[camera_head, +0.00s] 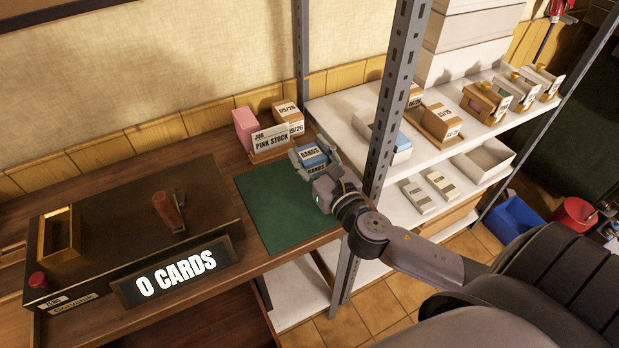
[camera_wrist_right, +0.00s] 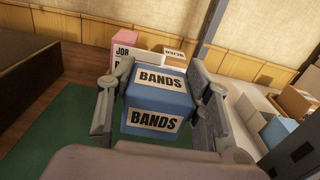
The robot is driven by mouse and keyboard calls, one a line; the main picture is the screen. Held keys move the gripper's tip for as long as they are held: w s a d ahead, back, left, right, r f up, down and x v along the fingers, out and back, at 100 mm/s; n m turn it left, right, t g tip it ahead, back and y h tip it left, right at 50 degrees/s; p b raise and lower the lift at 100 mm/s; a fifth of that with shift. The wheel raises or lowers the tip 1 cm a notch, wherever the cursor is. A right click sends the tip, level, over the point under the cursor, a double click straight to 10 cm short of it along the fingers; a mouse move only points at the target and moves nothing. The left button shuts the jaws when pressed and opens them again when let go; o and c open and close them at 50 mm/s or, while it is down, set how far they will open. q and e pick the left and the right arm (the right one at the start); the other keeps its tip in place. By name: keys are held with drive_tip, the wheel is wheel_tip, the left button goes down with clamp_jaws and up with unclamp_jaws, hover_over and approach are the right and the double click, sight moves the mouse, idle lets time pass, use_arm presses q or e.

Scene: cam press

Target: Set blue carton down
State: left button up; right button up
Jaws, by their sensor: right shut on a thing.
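The blue carton (camera_head: 314,158) has white labels reading "BANDS". My right gripper (camera_head: 318,166) is shut on it, with one finger on each side. In the right wrist view the carton (camera_wrist_right: 158,105) sits upright between the fingers of the gripper (camera_wrist_right: 160,110). The carton is over the far right part of a green mat (camera_head: 275,215) on the wooden bench. I cannot tell whether its underside touches the mat. My left gripper does not show.
Behind the carton stand a pink box (camera_head: 245,128), a brown carton (camera_head: 288,117) and a "PINK STOCK" sign (camera_head: 271,140). A dark press (camera_head: 140,240) with a "0 CARDS" display is at left. A grey shelf post (camera_head: 393,100) rises close on the right. The mat's front is clear.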

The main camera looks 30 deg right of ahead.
sight(310, 172)
wheel_tip(310, 172, down, 2)
drive_tip(key=shift+f, duration=0.1)
wheel_tip(310, 172, down, 3)
drive_tip(key=shift+f+b, duration=0.2)
drive_tip(key=shift+b, duration=0.65)
drive_tip(key=shift+f, duration=0.4)
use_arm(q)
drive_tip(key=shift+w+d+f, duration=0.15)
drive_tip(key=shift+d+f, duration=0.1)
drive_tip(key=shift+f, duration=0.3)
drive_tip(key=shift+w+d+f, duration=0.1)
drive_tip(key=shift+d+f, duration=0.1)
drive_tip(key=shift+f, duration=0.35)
